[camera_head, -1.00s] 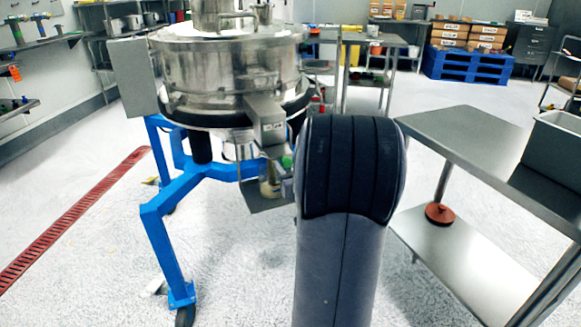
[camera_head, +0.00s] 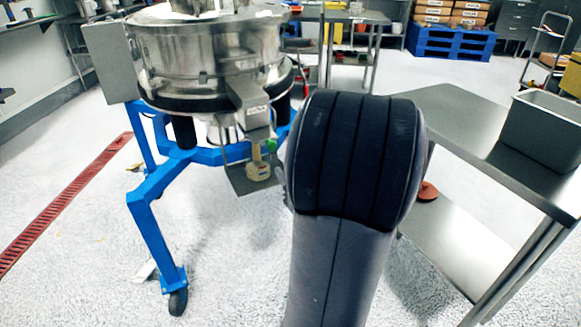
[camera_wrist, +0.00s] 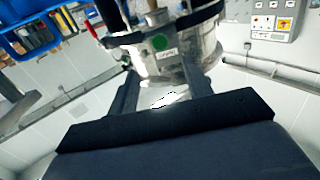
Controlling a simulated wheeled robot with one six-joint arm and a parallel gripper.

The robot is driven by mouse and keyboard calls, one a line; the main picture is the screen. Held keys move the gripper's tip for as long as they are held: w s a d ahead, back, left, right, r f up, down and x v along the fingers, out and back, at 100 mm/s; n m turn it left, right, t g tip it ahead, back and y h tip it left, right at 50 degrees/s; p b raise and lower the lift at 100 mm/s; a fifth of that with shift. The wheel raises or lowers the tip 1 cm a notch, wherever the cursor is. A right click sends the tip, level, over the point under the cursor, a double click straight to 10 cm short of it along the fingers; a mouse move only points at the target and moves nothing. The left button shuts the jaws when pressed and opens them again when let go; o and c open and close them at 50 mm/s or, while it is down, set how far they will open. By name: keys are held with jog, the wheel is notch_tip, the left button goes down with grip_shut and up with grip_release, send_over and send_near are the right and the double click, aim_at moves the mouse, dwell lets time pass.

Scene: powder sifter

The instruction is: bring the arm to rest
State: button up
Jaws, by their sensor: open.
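In the wrist view, the two dark fingers of my gripper (camera_wrist: 160,88) stand apart with nothing seen between them. A steel vessel with a round green mark (camera_wrist: 178,50) shows beyond the fingertips, apart from them as far as I can see. In the head view, my dark arm link fills the middle foreground and hides most or all of the gripper. The steel powder sifter (camera_head: 208,58) stands on its blue wheeled frame at the left. A small yellowish container (camera_head: 259,171) sits on a plate below the sifter's spout, just left of my arm link.
A steel table (camera_head: 445,115) with a grey bin (camera_head: 545,130) stands close to the right of my arm. A red-brown round object (camera_head: 428,191) is on its lower shelf. A blue pallet (camera_head: 450,42) with boxes is at the back.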

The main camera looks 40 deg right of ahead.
aim_at(272, 147)
dwell(0.5)
jog(key=b+x, duration=0.1)
jog(key=x, duration=1.2)
jog(key=shift+w+d, duration=0.1)
jog(key=shift+w, duration=0.15)
jog(key=shift+b, duration=0.3)
